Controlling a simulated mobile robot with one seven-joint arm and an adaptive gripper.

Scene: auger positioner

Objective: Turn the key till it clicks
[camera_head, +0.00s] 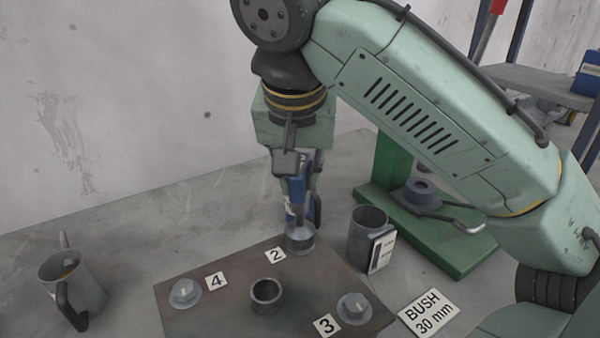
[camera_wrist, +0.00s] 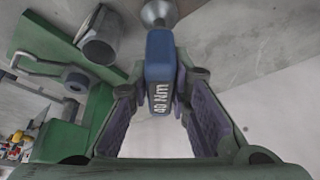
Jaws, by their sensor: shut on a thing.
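The key has a blue handle marked "40 Nm" (camera_wrist: 160,72) and a grey metal lower end. In the head view the key (camera_head: 300,208) stands roughly upright at the far corner of the dark plate (camera_head: 225,312), by label 2 (camera_head: 275,254). My gripper (camera_head: 298,185) is shut on the blue handle from above; in the wrist view its pads (camera_wrist: 163,88) flank the handle. The key's lower end meets a grey round part (camera_head: 300,238) at position 2; how they engage is hidden. Grey round fittings sit by label 4 (camera_head: 185,292) and label 3 (camera_head: 353,307).
A dark ring (camera_head: 266,294) is on the plate's middle. A grey cup (camera_head: 367,235) with a tag stands right of the key, before a green stand (camera_head: 440,236). A grey mug (camera_head: 75,288) is at left. A "BUSH 30 mm" card (camera_head: 428,312) lies at right.

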